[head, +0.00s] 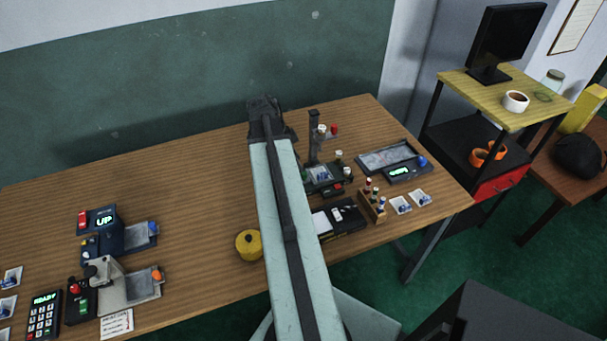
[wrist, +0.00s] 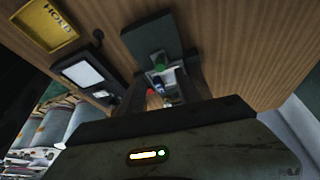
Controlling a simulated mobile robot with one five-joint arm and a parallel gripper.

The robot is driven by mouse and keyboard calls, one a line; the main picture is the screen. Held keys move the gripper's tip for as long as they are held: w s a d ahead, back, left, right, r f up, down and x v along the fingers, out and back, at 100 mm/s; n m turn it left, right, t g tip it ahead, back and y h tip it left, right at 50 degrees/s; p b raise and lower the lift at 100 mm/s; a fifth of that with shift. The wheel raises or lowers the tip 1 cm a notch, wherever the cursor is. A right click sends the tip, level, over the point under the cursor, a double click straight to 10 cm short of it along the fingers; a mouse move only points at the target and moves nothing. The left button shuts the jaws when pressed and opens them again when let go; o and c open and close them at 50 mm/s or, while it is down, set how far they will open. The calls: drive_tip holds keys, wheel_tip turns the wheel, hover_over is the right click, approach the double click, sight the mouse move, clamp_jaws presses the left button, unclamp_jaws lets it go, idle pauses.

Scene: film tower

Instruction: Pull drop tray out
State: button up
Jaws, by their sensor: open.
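A small dark tower (head: 314,138) stands right of my arm on the wooden table, with white and red knobs beside its column. At its foot is a dark base (head: 322,180) holding a small pale-blue piece; my arm partly covers its left side. I cannot tell which part is the drop tray. My gripper (head: 264,106) is at the far end of my arm, over the back of the table and left of the tower. In the wrist view its open jaws (wrist: 160,88) show around a dark device with green and red parts (wrist: 158,65); contact cannot be told.
A screen panel (head: 393,161), a small wooden rack (head: 372,207) and a black box (head: 340,219) stand right of my arm. A yellow round pot (head: 249,245) sits left of it. Blue and grey devices (head: 118,233) stand further left. The table's back left is clear.

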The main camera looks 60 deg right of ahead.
sight(304, 174)
drive_tip(key=b+x, duration=0.4)
drive_tip(key=x, duration=0.1)
drive_tip(key=shift+f, duration=0.35)
drive_tip(key=shift+s+d+f+b, duration=0.1)
drive_tip(key=shift+s+f+b, duration=0.05)
drive_tip(key=shift+f+b, duration=0.25)
drive_tip(key=shift+r, duration=0.15)
clamp_jaws()
idle(0.5)
